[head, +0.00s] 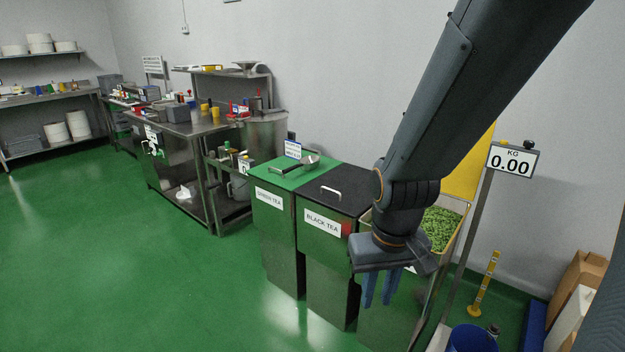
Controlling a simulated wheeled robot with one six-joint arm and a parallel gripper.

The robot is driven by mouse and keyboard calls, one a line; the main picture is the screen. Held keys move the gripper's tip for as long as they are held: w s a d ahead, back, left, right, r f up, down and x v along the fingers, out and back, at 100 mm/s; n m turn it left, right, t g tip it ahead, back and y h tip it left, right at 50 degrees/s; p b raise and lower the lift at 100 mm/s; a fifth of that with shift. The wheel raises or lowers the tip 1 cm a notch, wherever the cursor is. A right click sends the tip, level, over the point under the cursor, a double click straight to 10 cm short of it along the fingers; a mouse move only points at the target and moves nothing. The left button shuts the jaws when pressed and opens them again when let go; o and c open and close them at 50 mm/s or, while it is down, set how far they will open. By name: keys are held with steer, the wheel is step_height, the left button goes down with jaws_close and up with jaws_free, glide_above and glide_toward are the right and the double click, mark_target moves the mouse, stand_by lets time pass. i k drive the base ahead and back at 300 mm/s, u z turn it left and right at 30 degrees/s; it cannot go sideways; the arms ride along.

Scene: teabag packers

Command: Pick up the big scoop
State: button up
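A metal scoop (310,162), which looks like the big scoop, lies on the green lid (292,175) of the bin labelled GREEN TEA. Its dark handle points left. My gripper (380,301) hangs pointing down on the right, in front of the bin holding green leaves. Its two blue fingers are apart with nothing between them. It is to the right of and lower in the picture than the scoop, well away from it.
The BLACK TEA bin (323,222) stands between scoop and gripper, with a raised lid handle (331,192). A scale display (512,160) reading 0.00 stands right. A cluttered steel table (190,128) is at left. Green floor (120,260) is clear at front left.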

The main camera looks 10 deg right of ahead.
mark_target(309, 163)
steer(key=u, duration=1)
steer(key=i, duration=2.55)
steer(key=z, duration=1.35)
steer(key=i, duration=0.6)
steer(key=z, duration=0.65)
